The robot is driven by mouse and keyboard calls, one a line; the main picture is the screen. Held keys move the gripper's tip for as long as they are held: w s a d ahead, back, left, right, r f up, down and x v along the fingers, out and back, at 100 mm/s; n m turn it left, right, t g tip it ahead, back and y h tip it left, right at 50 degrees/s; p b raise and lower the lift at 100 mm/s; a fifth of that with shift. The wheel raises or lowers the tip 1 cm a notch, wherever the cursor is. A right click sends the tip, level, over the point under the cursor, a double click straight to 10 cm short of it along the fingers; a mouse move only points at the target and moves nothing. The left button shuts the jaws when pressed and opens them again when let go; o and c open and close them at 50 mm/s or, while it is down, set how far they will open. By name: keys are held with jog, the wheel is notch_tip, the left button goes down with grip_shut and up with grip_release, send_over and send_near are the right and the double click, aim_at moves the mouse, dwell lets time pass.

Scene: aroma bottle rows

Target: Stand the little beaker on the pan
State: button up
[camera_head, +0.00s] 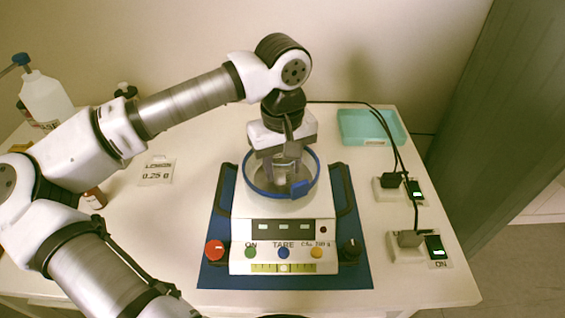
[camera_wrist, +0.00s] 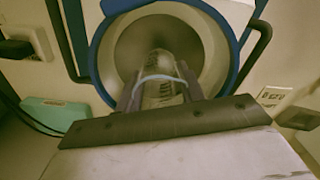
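The balance (camera_head: 283,232) stands on a blue mat with a blue-rimmed round shield (camera_head: 318,172) around its pan. In the wrist view the pan (camera_wrist: 132,45) is the darker round disc inside the blue ring (camera_wrist: 97,62). My gripper (camera_head: 282,174) points down inside the ring. In the wrist view its fingers (camera_wrist: 160,97) stand on both sides of the clear little beaker (camera_wrist: 159,68), shut on it. The beaker is over the pan, near its middle. I cannot tell whether its base touches the pan. In the head view my gripper mostly hides the beaker.
A teal tray (camera_head: 370,127) lies at the back right. Switched sockets with black cables (camera_head: 408,245) are right of the balance. A 0.25 g label card (camera_head: 157,172) lies to the left. A white wash bottle (camera_head: 45,97) and small bottles stand at the far left.

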jog(key=o, duration=0.4)
notch_tip(320, 180, up, 12)
jog(key=shift+r+p, duration=0.2)
jog(key=shift+p, duration=0.15)
dwell(0.3)
